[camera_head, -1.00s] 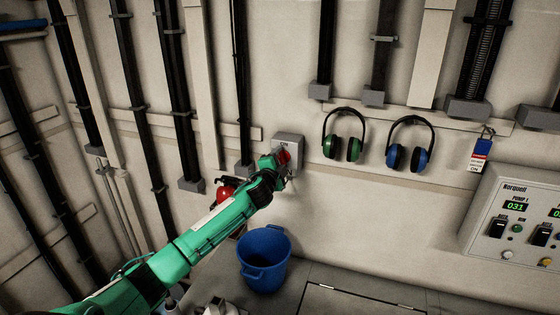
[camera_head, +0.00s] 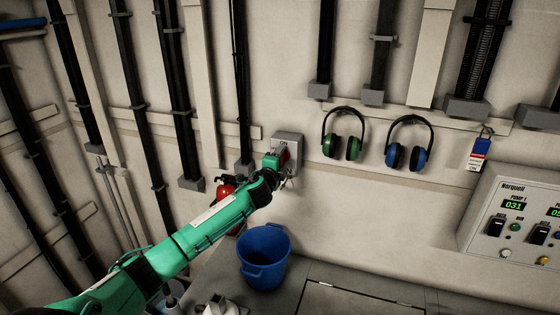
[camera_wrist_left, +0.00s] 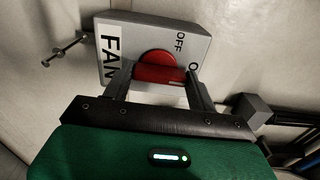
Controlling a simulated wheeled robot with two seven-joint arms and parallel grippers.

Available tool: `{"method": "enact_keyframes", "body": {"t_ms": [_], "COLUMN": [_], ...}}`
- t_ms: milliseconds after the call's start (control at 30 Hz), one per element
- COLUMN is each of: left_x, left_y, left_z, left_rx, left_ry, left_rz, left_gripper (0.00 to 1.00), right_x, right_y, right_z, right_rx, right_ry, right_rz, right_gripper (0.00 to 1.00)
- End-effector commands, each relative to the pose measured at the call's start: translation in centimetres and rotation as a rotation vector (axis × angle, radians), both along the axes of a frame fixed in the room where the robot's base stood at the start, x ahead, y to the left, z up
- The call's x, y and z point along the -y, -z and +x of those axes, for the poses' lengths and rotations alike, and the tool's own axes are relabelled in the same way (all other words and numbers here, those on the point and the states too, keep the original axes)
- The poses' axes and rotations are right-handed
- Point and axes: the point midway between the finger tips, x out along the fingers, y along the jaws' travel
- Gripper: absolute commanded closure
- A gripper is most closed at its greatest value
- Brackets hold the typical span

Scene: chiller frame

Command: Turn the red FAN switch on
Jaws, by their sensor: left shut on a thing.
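The FAN switch is a grey box (camera_head: 287,142) on the wall, with "ON" at its top in the head view. In the left wrist view its box (camera_wrist_left: 184,25) shows the labels "FAN" and "OFF" and part of another word. Its red knob (camera_wrist_left: 158,66) sits between the fingers of my left gripper (camera_wrist_left: 160,88), which is shut on it. In the head view the left gripper (camera_head: 283,166) covers the lower part of the box, and little of the red shows. I cannot tell which mark the knob points to. My right gripper is not in view.
A red extinguisher (camera_head: 225,191) hangs behind my left arm. A blue bucket (camera_head: 264,258) stands below the switch. Green earmuffs (camera_head: 343,135), blue earmuffs (camera_head: 409,144) and a blue padlock with a tag (camera_head: 481,152) hang to the right. A pump panel (camera_head: 515,225) is at far right.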

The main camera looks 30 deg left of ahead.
Motion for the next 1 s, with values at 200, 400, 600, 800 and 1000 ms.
{"method": "enact_keyframes", "body": {"t_ms": [200, 400, 600, 800, 1000], "left_x": [0.1, 0.0, 0.1, 0.5, 1.3], "left_y": [0.2, 0.1, 0.1, 0.3, 0.4], "left_z": [0.0, 0.0, -0.3, -2.2, -5.4], "left_rx": [-0.004, -0.001, 0.000, 0.000, 0.000], "left_ry": [0.001, 0.001, 0.001, 0.002, 0.002], "left_rz": [0.002, 0.001, 0.000, 0.002, 0.002], "left_gripper": [0.26, 0.20, 0.20, 0.20, 0.20], "right_x": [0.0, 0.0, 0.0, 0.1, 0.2], "right_y": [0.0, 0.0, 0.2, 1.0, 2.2], "right_z": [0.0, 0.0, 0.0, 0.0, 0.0], "right_rx": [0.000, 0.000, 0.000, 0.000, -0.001], "right_ry": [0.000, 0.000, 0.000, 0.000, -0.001], "right_rz": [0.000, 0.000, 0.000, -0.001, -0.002], "right_gripper": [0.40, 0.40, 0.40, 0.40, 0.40]}}
